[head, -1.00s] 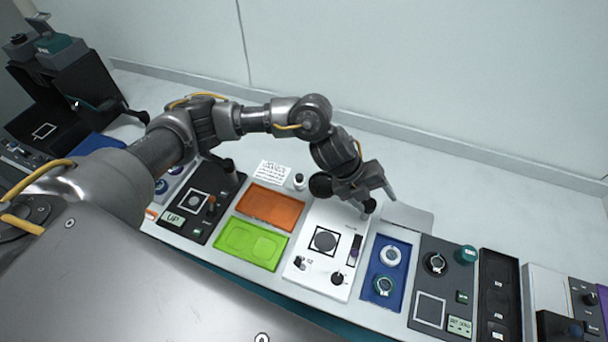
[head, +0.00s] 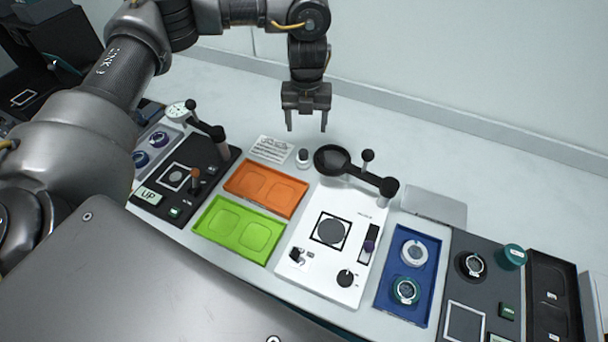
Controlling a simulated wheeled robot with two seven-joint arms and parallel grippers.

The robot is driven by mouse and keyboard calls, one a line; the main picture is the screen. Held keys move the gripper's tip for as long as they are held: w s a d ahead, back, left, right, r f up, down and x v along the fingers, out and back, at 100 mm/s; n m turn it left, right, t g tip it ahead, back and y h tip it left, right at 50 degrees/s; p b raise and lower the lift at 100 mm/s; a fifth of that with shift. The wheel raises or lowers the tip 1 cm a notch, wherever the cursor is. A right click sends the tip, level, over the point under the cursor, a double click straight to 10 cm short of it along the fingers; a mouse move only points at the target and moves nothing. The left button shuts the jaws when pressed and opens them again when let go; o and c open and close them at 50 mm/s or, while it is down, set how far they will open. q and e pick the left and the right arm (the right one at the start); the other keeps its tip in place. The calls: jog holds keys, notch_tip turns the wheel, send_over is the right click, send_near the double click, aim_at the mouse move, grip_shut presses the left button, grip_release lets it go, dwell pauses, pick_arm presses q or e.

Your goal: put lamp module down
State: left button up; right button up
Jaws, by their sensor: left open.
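My left gripper (head: 306,122) is open and empty, fingers pointing down. It hangs above and behind the white panel (head: 315,262), apart from everything on the bench. On the back of that panel is a black hinged arm with a round dark head (head: 332,160), an upright knob (head: 368,156) and a thick black pivot (head: 388,188). This looks like the lamp module, but I cannot be sure. Its head extends to the left, over the panel's back edge. A black square with a grey round disc (head: 330,231) lies in front of it. My right gripper is not in view.
Left of the panel are an orange tray (head: 266,171) and a green tray (head: 213,220), both empty. A small black-capped bottle (head: 303,158) stands behind. A blue tray (head: 427,243) with two round parts is on the right. A black station with a raised arm (head: 206,127) is left.

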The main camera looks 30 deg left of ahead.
aim_at(303, 152)
pick_arm(q)
notch_tip(303, 152, down, 3)
jog(key=shift+w+a+r+b, duration=0.1)
jog(key=shift+w+a+b, duration=0.05)
jog(key=shift+b, duration=0.55)
jog(key=shift+f, duration=0.2)
notch_tip(303, 152, down, 5)
jog(key=shift+f, duration=0.1)
jog(key=f, duration=0.1)
jog(key=f+p, duration=0.1)
jog(key=f, duration=0.1)
jog(key=f+p, duration=0.1)
jog(key=shift+s+a+f, duration=0.2)
jog(key=shift+s+f, duration=0.1)
jog(key=shift+f, duration=0.3)
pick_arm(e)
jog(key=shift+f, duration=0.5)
pick_arm(q)
jog(key=shift+c, duration=0.3)
